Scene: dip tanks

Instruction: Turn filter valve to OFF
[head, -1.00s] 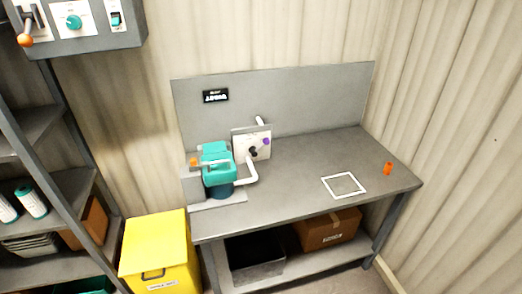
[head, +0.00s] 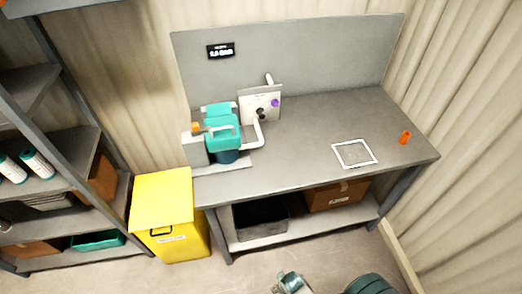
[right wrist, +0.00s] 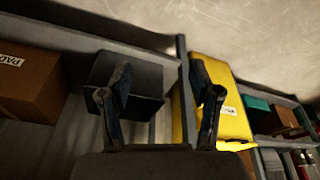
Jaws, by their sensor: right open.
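A pale valve panel (head: 254,106) stands on the grey bench in the head view. It carries a black knob (head: 262,113) and a purple part (head: 275,103), with white pipe around it. I cannot tell the valve's setting at this size. A teal filter or pump unit (head: 222,131) with a handle sits left of the panel. My right gripper (right wrist: 160,70) is open and empty in the right wrist view, with its fingers wide apart. It is low before the bench's under-shelf, apart from the valve. My left gripper is not in view.
A yellow bin (head: 163,208) stands left of the bench. A dark bin (head: 262,219) and a cardboard box (head: 335,196) lie below. Shelving stands at left.

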